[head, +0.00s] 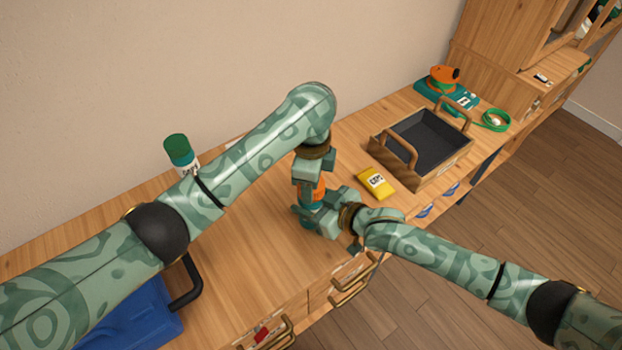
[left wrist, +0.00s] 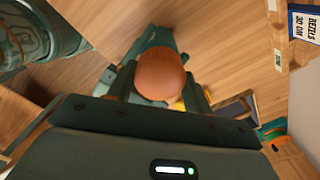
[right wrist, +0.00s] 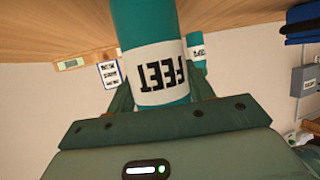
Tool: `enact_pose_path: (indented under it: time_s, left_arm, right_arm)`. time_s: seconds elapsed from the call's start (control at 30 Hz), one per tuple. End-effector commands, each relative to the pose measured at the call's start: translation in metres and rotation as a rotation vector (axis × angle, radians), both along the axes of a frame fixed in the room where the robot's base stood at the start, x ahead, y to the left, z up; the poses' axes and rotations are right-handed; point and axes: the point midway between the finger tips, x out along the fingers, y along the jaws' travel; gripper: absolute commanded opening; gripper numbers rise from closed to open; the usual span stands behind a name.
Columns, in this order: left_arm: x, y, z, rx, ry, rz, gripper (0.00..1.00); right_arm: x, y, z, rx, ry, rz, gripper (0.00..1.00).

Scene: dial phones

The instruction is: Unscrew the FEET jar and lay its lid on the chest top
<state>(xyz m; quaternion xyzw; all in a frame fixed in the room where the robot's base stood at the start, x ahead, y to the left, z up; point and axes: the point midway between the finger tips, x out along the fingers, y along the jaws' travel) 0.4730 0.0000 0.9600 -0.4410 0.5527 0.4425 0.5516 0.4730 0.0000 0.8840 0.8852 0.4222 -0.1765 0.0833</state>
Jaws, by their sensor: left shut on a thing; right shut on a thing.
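The FEET jar (right wrist: 160,75) is teal with a white label that reads upside down in the right wrist view. My right gripper (head: 322,216) is shut on its body from the side. The jar's orange lid (left wrist: 160,73) is round and sits between the fingers of my left gripper (left wrist: 158,88), which is shut on it from above. In the head view the orange lid (head: 319,188) shows only as a sliver between the two grippers. Whether lid and jar still touch is hidden. The wooden chest top (head: 240,240) has bare room around them.
A yellow packet (head: 375,182) and a dark-lined wooden tray (head: 425,140) lie to the right. A green-lidded jar (head: 180,150) stands behind my left arm. A blue case (head: 135,325) is at front left. Drawer handles (head: 352,285) stick out in front.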

Motion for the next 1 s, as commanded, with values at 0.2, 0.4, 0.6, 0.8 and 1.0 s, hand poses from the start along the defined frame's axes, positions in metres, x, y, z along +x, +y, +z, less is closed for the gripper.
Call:
enact_pose_path:
  time_s: [0.2, 0.4, 0.6, 0.8, 1.0]
  left_arm:
    - [0.000, 0.000, 0.001, 0.001, -0.001, 0.390, 0.23]
    - [0.000, 0.000, 0.001, 0.000, -0.001, 0.442, 0.23]
    - [0.000, 0.000, 0.001, 0.000, -0.001, 0.440, 0.67]
    - [0.000, 0.000, 0.001, 0.000, -0.001, 0.439, 0.72]
    - [0.001, 0.000, 0.012, -0.001, -0.003, 0.438, 0.72]
  right_arm:
    - [0.000, 0.000, 0.000, 0.000, 0.000, 0.001, 0.00]
    - [0.000, 0.000, 0.000, 0.000, 0.000, 0.001, 0.00]
    - [-0.001, 0.000, 0.000, 0.000, 0.000, 0.001, 0.00]
    - [-0.001, 0.000, 0.000, 0.000, 0.000, 0.001, 0.00]
    - [-0.001, 0.000, 0.000, 0.001, 0.001, 0.001, 0.00]
